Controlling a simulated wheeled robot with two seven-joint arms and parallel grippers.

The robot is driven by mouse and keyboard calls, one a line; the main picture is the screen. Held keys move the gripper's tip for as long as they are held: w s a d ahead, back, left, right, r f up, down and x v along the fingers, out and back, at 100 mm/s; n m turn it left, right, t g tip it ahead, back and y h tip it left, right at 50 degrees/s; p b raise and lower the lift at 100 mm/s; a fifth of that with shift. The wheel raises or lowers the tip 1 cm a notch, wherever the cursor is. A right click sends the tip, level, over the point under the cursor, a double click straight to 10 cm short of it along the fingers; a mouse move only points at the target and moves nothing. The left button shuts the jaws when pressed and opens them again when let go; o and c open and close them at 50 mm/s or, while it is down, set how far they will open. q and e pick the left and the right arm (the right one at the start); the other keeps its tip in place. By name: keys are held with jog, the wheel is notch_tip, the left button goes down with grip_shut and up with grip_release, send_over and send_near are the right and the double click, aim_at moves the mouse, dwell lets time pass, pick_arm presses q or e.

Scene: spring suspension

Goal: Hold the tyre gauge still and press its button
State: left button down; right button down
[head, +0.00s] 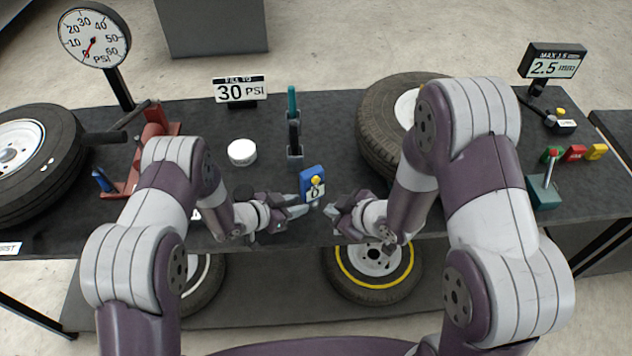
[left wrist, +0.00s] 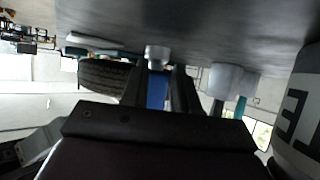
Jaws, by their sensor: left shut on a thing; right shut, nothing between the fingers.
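The tyre gauge (head: 311,181) is a small blue block with a yellow button (head: 316,180) and a small display that seems to read 0. My left gripper (head: 304,202) is shut on the gauge from its left side, near the table's front edge. In the left wrist view the blue gauge (left wrist: 157,90) shows between the dark fingers. My right gripper (head: 334,211) is shut and empty, just right of and in front of the gauge, apart from it. The gauge's lower part is partly hidden by the left fingers.
A tyre (head: 378,122) lies on the table (head: 335,160) behind my right arm. A holder with tools (head: 294,135), a white round container (head: 242,152) and a 30 PSI sign (head: 240,90) stand behind the gauge. A red pump (head: 152,145) and a dial (head: 93,38) are at left.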

pick_arm(q)
jog(key=c, duration=0.8)
grip_release()
